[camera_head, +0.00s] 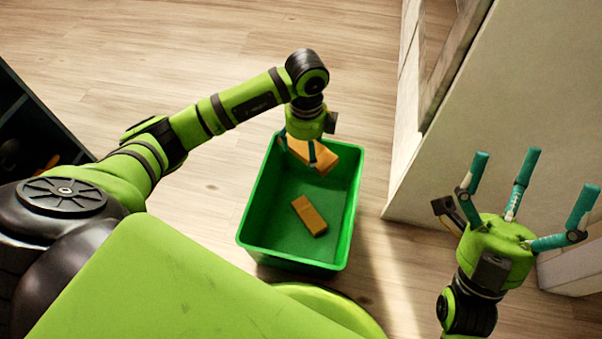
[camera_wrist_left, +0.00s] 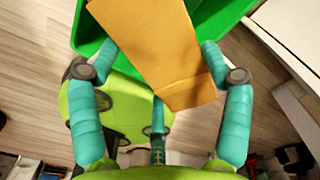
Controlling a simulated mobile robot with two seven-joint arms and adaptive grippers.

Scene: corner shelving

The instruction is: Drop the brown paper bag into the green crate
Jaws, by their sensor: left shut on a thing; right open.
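A brown paper bag (camera_head: 322,157) is held by my left gripper (camera_head: 299,148) over the far end of the green crate (camera_head: 245,243). In the left wrist view the bag (camera_wrist_left: 165,50) sits between the teal fingers of the left gripper (camera_wrist_left: 158,60), with the green crate (camera_wrist_left: 220,18) behind it. The gripper is shut on the bag, and its body hides part of the bag in the head view. My right gripper (camera_head: 525,190) is open and empty at the right, its three fingers spread upward, away from the crate.
A second brown, box-like item (camera_head: 309,216) lies on the crate floor. The crate stands on a wooden floor (camera_head: 200,45). A pale wall or cabinet side (camera_head: 470,110) rises to the right. A dark shelf (camera_head: 35,125) is at the left edge.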

